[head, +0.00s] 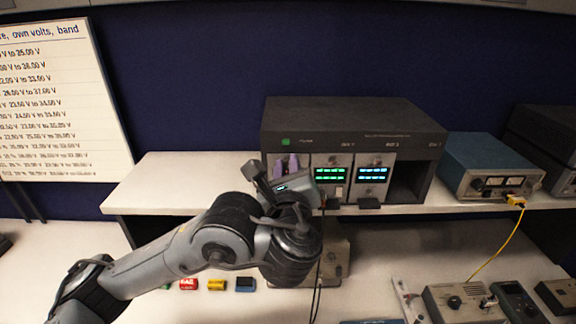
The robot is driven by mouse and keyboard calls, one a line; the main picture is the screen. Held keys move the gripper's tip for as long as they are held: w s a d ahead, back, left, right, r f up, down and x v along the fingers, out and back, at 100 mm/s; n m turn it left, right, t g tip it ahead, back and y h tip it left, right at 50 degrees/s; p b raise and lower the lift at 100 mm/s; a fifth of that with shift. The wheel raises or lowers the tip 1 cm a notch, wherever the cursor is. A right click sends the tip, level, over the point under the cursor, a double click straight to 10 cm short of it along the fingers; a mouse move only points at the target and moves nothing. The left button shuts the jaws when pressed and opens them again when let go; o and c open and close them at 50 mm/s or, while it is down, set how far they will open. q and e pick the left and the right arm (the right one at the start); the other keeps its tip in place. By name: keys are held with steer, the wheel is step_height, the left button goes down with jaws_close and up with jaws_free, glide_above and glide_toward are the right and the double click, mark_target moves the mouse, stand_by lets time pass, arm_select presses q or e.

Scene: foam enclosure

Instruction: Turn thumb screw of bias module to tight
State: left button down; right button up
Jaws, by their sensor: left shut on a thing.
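The dark instrument rack (350,117) stands on the shelf. A module with green readouts (331,174) and one with blue readouts (372,174) sit in its bays. The small labels are too blurred to tell which is the bias module. My left gripper (288,166) is at the rack's left bay, just left of the green-readout module. Two pale purple finger-like shapes show above its body. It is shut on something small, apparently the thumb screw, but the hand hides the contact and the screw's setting. My right gripper is not in view.
The rack's right bay (409,182) is dark and empty. A blue power supply (490,165) with a yellow cable (497,246) stands to the right on the shelf. Small red (188,283), yellow (216,284) and dark blue (245,284) blocks lie on the bench. A printed board (60,100) hangs at left.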

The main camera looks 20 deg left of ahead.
arm_select(q)
steer(key=c, duration=1)
jaws_free()
steer(key=shift+c, duration=0.2)
steer(key=p+v, duration=0.1)
steer(key=v, duration=0.9)
steer(key=shift+s, duration=0.35)
steer(key=shift+d, duration=0.1)
